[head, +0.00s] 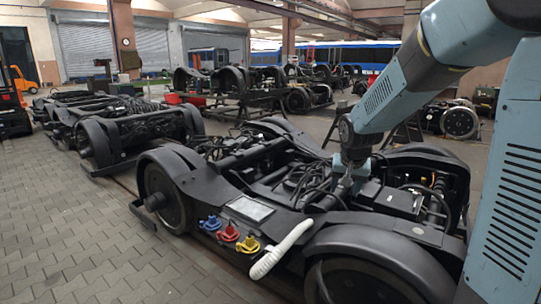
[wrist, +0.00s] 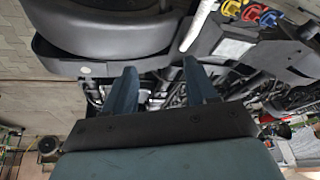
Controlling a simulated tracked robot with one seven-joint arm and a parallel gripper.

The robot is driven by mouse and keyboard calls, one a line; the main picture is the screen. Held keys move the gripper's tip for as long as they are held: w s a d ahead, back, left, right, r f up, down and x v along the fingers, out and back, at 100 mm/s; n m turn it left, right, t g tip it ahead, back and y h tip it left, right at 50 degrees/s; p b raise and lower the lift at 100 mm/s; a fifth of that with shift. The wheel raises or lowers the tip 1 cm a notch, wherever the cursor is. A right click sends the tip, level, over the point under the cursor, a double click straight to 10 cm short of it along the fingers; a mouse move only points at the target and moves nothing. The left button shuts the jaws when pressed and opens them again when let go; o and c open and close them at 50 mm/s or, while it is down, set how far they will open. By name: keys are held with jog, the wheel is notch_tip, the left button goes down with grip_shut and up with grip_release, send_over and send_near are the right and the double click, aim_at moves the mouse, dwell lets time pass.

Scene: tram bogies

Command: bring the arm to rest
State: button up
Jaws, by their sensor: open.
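My arm (head: 385,98) reaches in from the right in the head view and bends down over the near bogie (head: 290,200). My gripper (head: 343,188) points down at the bogie's middle, among dark pipes and cables. In the wrist view its two blue-grey fingers (wrist: 159,68) stand apart with nothing between them. Bogie parts show beyond the fingers. I cannot tell how far the fingertips are from the bogie.
The bogie's near side carries blue (head: 210,223), red (head: 228,233) and yellow (head: 248,244) fittings, a white hose (head: 281,249) and a grey plate (head: 250,209). A second bogie (head: 135,135) stands left. Paved floor (head: 60,230) is clear at front left.

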jog(key=s+r+n, duration=0.1)
jog(key=s+r, duration=0.2)
jog(key=s, duration=0.6)
jog(key=s+d+r+n, duration=0.1)
jog(key=s+r, duration=0.2)
jog(key=s, duration=0.6)
jog(key=s+d+r+t, duration=0.1)
jog(key=s+r, duration=0.2)
jog(key=s, duration=0.6)
jog(key=shift+r+n, duration=0.4)
jog(key=shift+s, duration=0.15)
